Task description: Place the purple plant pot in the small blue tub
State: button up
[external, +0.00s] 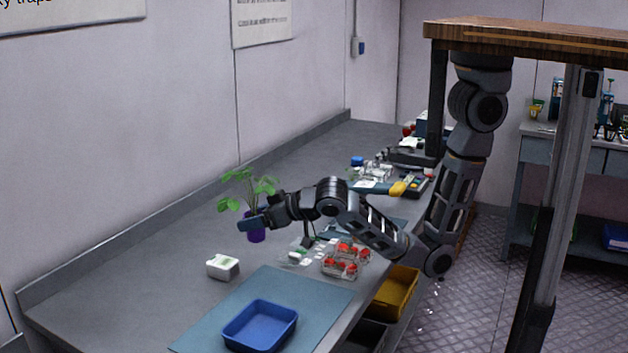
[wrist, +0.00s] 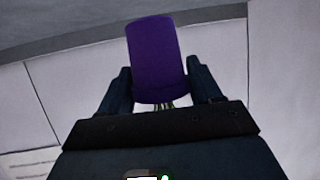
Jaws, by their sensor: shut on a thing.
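The purple plant pot (external: 257,236) with a leafy green plant is near the back wall side of the bench in the external view. My gripper (external: 252,223) is shut on the pot. In the wrist view the purple pot (wrist: 156,62) sits between the two dark fingers (wrist: 158,88), with a bit of stem below it. I cannot tell whether the pot's base touches the bench. The small blue tub (external: 260,326) stands on a teal mat (external: 312,292) at the front of the bench and looks empty.
A white box (external: 222,267) lies on the bench between pot and tub. Racks with red berries (external: 345,262) stand right of the pot, beneath my arm. A yellow bin (external: 396,292) is below the bench edge. The left bench surface (external: 140,290) is clear.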

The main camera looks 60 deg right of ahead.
jog(key=s+a+n+g+y+b, duration=0.15)
jog(key=s+a+n+y, duration=0.3)
jog(key=s+a, duration=0.55)
send_over(261, 337)
jog(key=shift+m, duration=0.25)
notch_tip(261, 337, down, 7)
jog(key=shift+r, duration=0.2)
jog(key=shift+f+p, duration=0.35)
jog(key=shift+f, duration=1.65)
jog(key=shift+f, duration=0.1)
jog(key=o, duration=1.1)
